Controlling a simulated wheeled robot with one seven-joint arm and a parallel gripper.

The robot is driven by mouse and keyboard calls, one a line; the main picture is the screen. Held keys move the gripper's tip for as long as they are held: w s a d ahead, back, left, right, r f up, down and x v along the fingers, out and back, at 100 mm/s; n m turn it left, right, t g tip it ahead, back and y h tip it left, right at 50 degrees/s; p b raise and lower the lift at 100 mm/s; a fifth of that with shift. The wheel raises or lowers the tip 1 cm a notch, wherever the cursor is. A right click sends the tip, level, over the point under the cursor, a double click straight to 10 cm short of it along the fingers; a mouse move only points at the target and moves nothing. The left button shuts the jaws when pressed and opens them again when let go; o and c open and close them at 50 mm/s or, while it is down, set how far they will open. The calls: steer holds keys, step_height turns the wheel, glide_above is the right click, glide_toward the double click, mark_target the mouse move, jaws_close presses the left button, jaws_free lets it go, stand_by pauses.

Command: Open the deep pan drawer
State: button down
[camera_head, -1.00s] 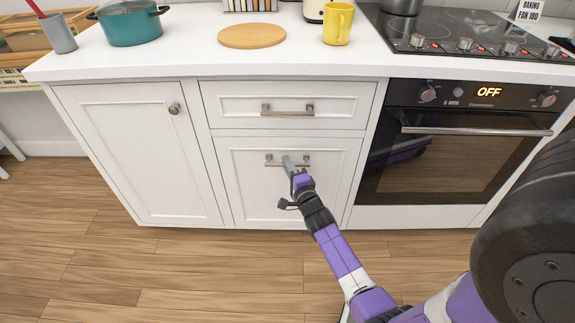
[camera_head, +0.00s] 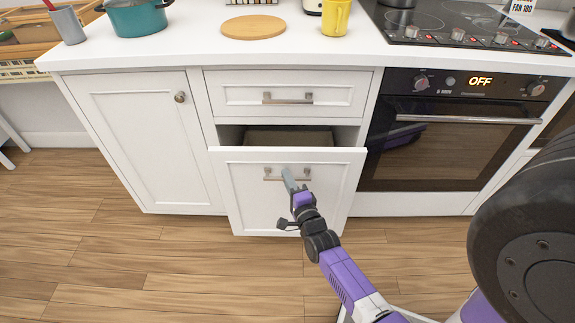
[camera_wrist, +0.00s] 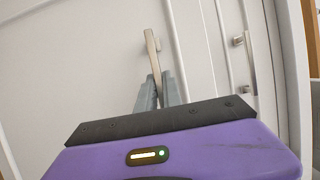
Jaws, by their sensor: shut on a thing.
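The deep pan drawer (camera_head: 254,190) is the large lower white drawer front, left of the oven. It stands partly pulled out, and its dark inside (camera_head: 288,136) shows as a gap above the front. My gripper (camera_head: 288,175) is shut on the drawer's metal bar handle (camera_head: 274,178). In the wrist view the two grey fingers (camera_wrist: 158,88) close around the handle (camera_wrist: 151,50). The far end of the drawer's inside is hidden.
The shallow upper drawer (camera_head: 240,92) is shut above. The cupboard door (camera_head: 140,140) on the left is shut, as is the oven (camera_head: 440,150) on the right. A yellow mug (camera_head: 335,18), a round board (camera_head: 253,27) and a teal pot (camera_head: 136,18) stand on the counter. Wooden floor (camera_head: 130,265) in front is clear.

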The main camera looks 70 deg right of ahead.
steer(key=s+a+p, duration=0.1)
steer(key=s+a, duration=0.3)
steer(key=a, duration=0.6)
steer(key=s+a+p, duration=0.2)
steer(key=s+a, duration=0.2)
steer(key=a, duration=0.6)
steer(key=shift+s+a, duration=0.15)
steer(key=shift+a, duration=0.05)
steer(key=c, duration=1.5)
jaws_free()
steer(key=v, duration=0.7)
steer(key=shift+s+a, duration=0.25)
steer(key=shift+s, duration=0.05)
